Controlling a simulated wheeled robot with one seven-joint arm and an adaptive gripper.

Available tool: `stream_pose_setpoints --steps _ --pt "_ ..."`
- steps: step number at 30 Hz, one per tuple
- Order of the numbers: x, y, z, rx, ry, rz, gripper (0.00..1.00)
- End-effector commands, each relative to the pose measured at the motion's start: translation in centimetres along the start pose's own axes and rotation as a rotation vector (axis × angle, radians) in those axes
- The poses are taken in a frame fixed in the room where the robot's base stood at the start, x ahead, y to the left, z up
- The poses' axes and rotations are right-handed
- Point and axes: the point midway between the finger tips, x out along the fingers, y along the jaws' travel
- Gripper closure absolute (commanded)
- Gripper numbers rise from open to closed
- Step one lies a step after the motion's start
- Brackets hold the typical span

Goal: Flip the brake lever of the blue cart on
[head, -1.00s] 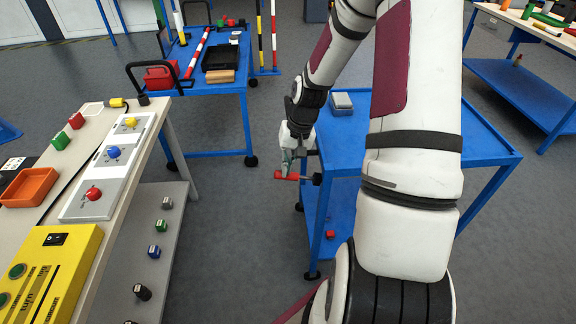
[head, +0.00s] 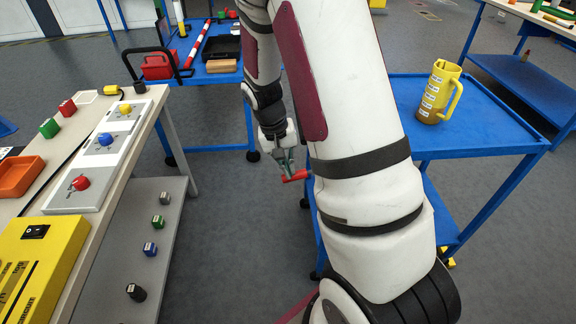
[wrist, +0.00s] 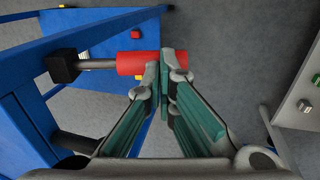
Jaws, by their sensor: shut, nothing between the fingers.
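The blue cart (head: 490,133) stands right of centre in the head view, partly hidden behind my arm. Its brake lever has a red handle (head: 297,177) sticking out to the left from the cart's near left side. In the wrist view the red handle (wrist: 136,64) sits on a grey rod running from a black block on the blue frame. My gripper (head: 286,165) is shut and empty at the handle's free end. In the wrist view my fingertips (wrist: 163,68) overlap the handle's right end; I cannot tell whether they touch it.
A yellow jug (head: 439,92) stands on the cart top. A workbench (head: 92,222) with buttons and an orange tray (head: 18,176) is at left. Another blue cart (head: 215,80) with a red box stands behind. Grey floor between bench and cart is clear.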

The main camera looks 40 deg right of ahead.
Motion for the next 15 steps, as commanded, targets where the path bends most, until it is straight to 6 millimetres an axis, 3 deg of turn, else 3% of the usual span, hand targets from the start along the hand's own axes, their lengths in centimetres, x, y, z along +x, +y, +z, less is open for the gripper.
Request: stream_pose_setpoints --steps 15 --pt "1.9 -0.5 0.0 -0.002 -0.001 -0.002 1.0"
